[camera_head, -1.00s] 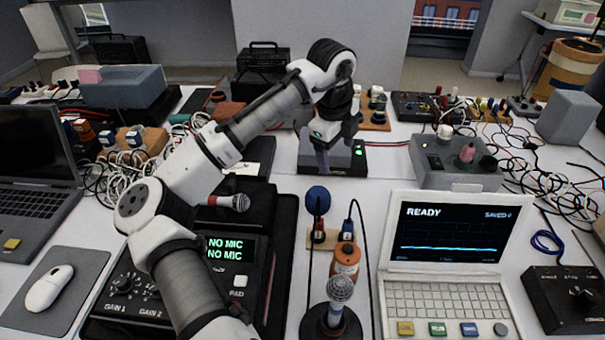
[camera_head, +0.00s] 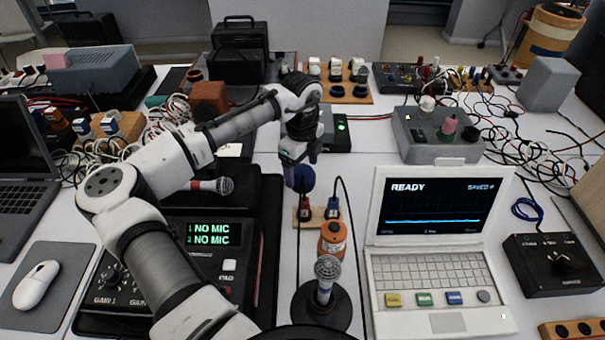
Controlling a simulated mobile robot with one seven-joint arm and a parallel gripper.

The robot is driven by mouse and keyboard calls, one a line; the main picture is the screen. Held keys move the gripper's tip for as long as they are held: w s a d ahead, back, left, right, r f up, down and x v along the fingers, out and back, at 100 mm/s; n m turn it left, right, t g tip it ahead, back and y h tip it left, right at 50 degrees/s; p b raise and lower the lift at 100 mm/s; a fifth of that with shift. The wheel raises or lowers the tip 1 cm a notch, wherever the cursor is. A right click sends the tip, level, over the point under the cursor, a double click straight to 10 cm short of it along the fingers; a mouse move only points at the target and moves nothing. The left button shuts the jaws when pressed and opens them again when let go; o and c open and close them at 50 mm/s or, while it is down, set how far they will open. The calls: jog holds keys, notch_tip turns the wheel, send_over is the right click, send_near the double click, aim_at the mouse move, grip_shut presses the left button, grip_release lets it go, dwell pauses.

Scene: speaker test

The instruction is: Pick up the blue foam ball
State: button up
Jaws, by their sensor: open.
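The blue foam ball (camera_head: 305,179) is dark blue and round, on the white table behind a small wooden block with a red and a blue plug. My gripper (camera_head: 298,170) points down right at the ball. One finger shows at the ball's left side, and the gripper hides the ball's upper part. The jaws are open. I cannot tell whether the fingers touch the ball or whether it lies between them.
A black mixer (camera_head: 215,262) with a lying microphone (camera_head: 212,185) is left. A white laptop (camera_head: 433,250) is right.

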aim_at(302, 169)
jog(key=shift+f, duration=1.6)
jog(key=shift+c, duration=0.4)
jog(key=c, duration=0.9)
jog(key=shift+r, duration=0.1)
